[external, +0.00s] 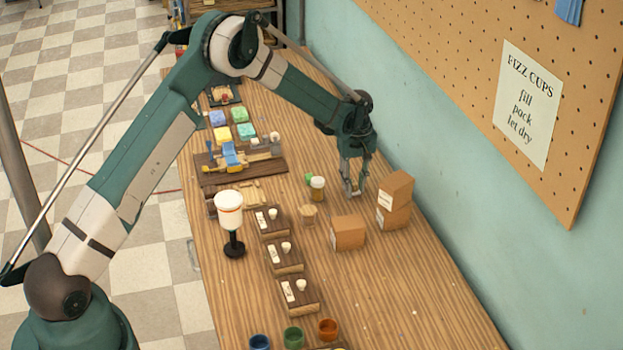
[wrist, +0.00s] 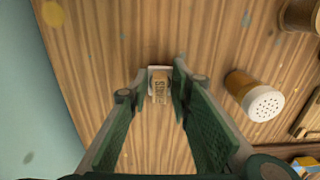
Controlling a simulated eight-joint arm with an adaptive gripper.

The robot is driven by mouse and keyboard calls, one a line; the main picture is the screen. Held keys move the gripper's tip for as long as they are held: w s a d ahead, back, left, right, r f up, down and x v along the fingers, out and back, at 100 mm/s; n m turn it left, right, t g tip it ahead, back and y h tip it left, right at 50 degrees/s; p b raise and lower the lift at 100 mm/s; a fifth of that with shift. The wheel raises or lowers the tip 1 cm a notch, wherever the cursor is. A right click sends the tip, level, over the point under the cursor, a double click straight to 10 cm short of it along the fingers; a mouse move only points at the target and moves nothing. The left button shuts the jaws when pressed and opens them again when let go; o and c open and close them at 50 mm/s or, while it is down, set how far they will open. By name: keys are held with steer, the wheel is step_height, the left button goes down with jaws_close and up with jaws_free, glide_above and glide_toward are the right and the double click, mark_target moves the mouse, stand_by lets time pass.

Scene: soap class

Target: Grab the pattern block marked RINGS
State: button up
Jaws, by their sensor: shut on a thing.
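A small tan block with a pale edge (wrist: 159,75) sits between my fingertips in the wrist view. Dark lettering runs along its face; it is too small and turned to read surely, so I cannot confirm that it says RINGS. My gripper (wrist: 161,94) is shut on this block, with one green finger on each side. In the external view my gripper (external: 354,190) points down at the wall side of the wooden table, just left of the stacked cardboard boxes. The block is mostly hidden by the fingers there.
A shaker jar with a white lid (external: 317,183) stands left of my gripper; it also shows in the wrist view (wrist: 264,103). Stacked boxes (external: 396,188) and a single box (external: 347,232) stand close by. The teal wall (wrist: 28,95) is near.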

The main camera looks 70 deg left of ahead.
mark_target(354, 183)
steer(key=shift+r, duration=0.1)
steer(key=shift+r+b, duration=0.5)
steer(key=shift+r, duration=4.4)
